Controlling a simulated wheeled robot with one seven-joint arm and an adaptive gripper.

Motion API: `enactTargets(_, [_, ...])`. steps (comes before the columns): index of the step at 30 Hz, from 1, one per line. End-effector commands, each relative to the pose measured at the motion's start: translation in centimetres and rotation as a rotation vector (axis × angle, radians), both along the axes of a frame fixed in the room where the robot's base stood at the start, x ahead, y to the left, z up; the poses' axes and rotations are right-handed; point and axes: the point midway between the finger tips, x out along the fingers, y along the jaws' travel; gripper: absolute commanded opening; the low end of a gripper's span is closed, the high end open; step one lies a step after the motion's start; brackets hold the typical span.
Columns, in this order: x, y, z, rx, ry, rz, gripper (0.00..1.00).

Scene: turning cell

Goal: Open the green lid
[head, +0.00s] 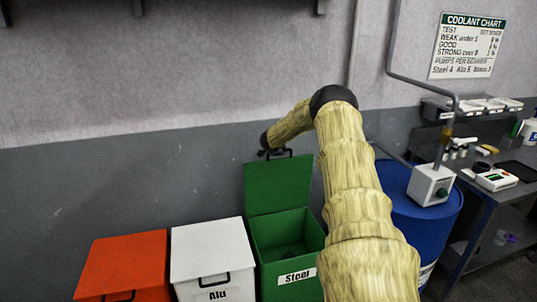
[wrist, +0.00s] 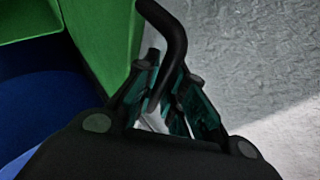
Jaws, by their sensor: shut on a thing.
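The green lid (head: 278,183) stands raised, roughly upright, at the back of the green bin (head: 290,245) marked "Steel", so the bin's inside shows. The black handle (head: 279,152) is at the lid's top edge. My gripper (head: 270,152) is at that handle, small and dark in the head view. In the wrist view, my gripper (wrist: 166,100) is shut on the black handle (wrist: 172,35), with the green lid (wrist: 105,35) to the left. The handle's lower end is partly hidden between the fingers.
A white bin (head: 210,250) marked "Alu" and an orange-lidded bin (head: 122,265) stand to the left, lids shut. A blue drum (head: 425,225) with a pump stands to the right, beside a bench (head: 490,208). The grey wall (head: 120,180) is close behind the bins.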

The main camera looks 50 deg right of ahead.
Motion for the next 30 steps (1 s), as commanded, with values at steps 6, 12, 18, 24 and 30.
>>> enactTargets(6, [-0.9, -1.9, 0.0, -0.003, 0.001, -0.020, 0.00])
enactTargets(12, [-0.9, -2.1, -0.1, -0.002, 0.002, -0.019, 0.00])
enactTargets(18, [-0.8, -2.0, -0.1, -0.002, 0.001, -0.018, 0.00])
enactTargets(24, [-0.8, -1.9, -0.1, -0.001, 0.001, -0.018, 0.34])
enactTargets(30, [-0.7, -1.7, 0.1, -0.002, 0.001, -0.017, 0.34])
